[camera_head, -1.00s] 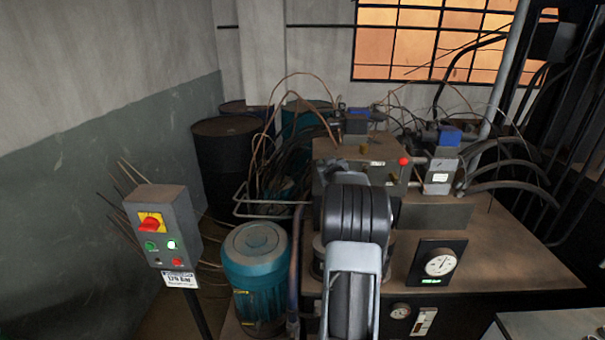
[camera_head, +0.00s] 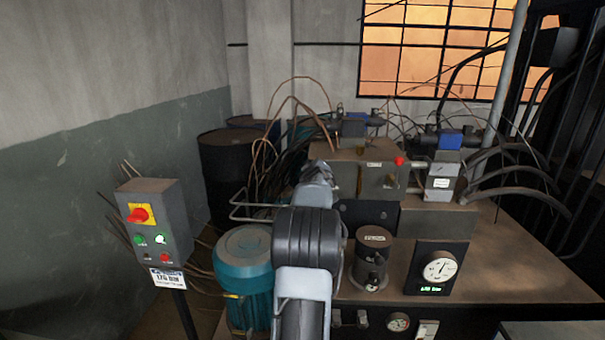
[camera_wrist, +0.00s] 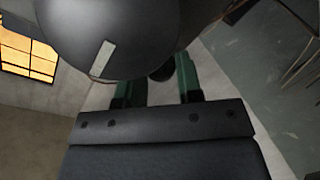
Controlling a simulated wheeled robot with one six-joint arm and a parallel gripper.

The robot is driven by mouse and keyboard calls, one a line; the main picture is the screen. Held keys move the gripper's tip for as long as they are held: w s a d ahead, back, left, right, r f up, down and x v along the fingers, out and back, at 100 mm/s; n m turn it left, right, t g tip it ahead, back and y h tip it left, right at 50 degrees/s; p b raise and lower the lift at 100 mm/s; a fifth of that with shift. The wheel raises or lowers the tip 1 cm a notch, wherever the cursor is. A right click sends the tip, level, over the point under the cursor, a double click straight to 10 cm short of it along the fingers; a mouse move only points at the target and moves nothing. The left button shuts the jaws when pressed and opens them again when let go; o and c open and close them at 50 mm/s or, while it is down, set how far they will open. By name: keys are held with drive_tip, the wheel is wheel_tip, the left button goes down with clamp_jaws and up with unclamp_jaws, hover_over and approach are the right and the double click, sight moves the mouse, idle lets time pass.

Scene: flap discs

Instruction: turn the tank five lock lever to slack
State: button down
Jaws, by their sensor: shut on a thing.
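No lever can be made out for certain, and no marking for tank five is readable. In the wrist view my gripper (camera_wrist: 160,82) has two green fingers on either side of a small dark rounded piece (camera_wrist: 165,72), and it is shut on it. A large dark round body (camera_wrist: 95,40) with a pale strip fills the upper part of that view and hides the fingertips partly. In the head view my arm reaches over the machine bench left of a black labelled cylinder (camera_head: 371,262); the gripper's fingers are hidden there.
A control box (camera_head: 156,220) with a red knob stands at left, beside a teal motor (camera_head: 243,265). A valve block (camera_head: 360,178) with a red button (camera_head: 399,160) and a pressure gauge (camera_head: 439,268) sit on the bench (camera_head: 520,262). Cables and hoses crowd the back.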

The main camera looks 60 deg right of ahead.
drive_tip(key=shift+s+f, duration=0.15)
drive_tip(key=c, duration=1.1)
unclamp_jaws()
drive_tip(key=o, duration=0.3)
drive_tip(key=b+v, duration=0.1)
drive_tip(key=v, duration=1.2)
drive_tip(key=shift+s+a, duration=0.15)
drive_tip(key=shift+a, duration=0.2)
